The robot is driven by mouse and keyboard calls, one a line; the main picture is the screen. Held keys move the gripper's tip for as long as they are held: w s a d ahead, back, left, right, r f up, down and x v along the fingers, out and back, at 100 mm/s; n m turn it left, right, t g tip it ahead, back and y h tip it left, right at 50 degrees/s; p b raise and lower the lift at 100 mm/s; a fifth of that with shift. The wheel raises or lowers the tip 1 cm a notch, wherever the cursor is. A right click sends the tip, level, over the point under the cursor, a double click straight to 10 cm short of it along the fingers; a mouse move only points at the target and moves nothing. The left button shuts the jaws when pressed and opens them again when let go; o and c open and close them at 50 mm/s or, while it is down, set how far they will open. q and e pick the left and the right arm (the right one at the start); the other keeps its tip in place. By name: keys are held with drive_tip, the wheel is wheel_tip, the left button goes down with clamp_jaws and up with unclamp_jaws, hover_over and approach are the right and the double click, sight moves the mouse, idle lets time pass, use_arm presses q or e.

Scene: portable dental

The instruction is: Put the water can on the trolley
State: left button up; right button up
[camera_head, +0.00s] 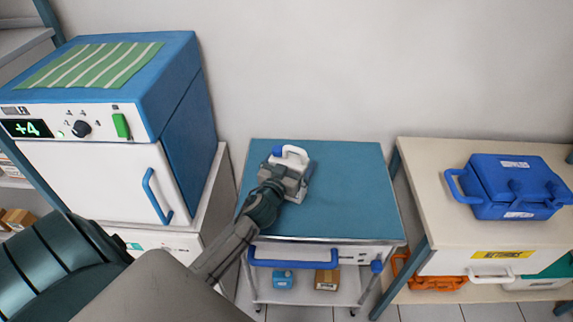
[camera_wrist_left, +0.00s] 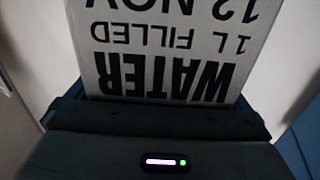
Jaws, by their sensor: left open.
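The water can (camera_head: 292,156) is white with a white handle and a blue cap. In the head view it is at the back left part of the trolley's (camera_head: 350,190) teal top and appears to stand on it. My left gripper (camera_head: 288,181) is open at the near side of the can and hides its lower part. In the left wrist view the can's label (camera_wrist_left: 180,50) fills the upper middle, upside down, reading WATER, 1 L FILLED, 12 NOV. The fingertips are not clear there. My right gripper is not in view.
A blue and white cabinet (camera_head: 180,135) with a striped green cloth (camera_head: 90,65) stands at left. A table (camera_head: 430,160) with a blue case (camera_head: 510,187) stands at right. The trolley has a blue front handle (camera_head: 305,264) and small boxes below. Its top's right side is clear.

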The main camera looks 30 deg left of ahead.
use_arm(q)
drive_tip(key=s+d+b, duration=0.1)
drive_tip(key=s+b, duration=0.4)
drive_tip(key=s, duration=0.7)
drive_tip(key=shift+d, duration=0.4)
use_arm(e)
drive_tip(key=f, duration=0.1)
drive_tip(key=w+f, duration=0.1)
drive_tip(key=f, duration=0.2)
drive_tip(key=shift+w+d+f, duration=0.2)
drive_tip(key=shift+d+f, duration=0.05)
use_arm(q)
drive_tip(key=shift+w, duration=0.1)
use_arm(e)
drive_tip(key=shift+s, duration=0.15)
